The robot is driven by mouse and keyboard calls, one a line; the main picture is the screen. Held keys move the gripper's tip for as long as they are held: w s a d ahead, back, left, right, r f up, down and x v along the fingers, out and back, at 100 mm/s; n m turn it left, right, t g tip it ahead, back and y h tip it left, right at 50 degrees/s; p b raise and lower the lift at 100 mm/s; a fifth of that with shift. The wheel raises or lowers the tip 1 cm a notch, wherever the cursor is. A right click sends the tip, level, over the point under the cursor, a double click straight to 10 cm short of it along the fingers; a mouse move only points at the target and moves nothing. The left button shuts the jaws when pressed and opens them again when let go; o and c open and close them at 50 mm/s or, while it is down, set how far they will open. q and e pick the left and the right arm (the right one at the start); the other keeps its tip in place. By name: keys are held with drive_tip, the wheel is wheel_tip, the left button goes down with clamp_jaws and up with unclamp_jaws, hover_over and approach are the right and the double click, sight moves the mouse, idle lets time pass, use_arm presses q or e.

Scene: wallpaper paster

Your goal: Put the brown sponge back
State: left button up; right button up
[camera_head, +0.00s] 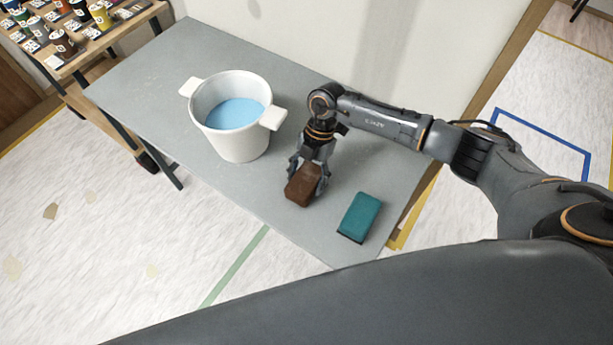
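The brown sponge (302,186) is a dark brown block near the front edge of the grey table, right of the white bucket. My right gripper (308,180) comes down over it from behind, with its fingers on either side of the sponge. The fingers appear closed on it. I cannot tell whether the sponge touches the table or is just above it. My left gripper is not in view.
A white bucket (243,147) with two handles and blue liquid (234,113) stands on the grey table (150,75). A teal sponge (361,216) lies to the right. A shelf with cups and cards (65,45) is at the upper left. The table's left part is clear.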

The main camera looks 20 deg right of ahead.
drive_tip(key=shift+o, duration=1.2)
drive_tip(key=shift+b, duration=0.35)
drive_tip(key=b+v, duration=0.2)
drive_tip(key=v, duration=1.2)
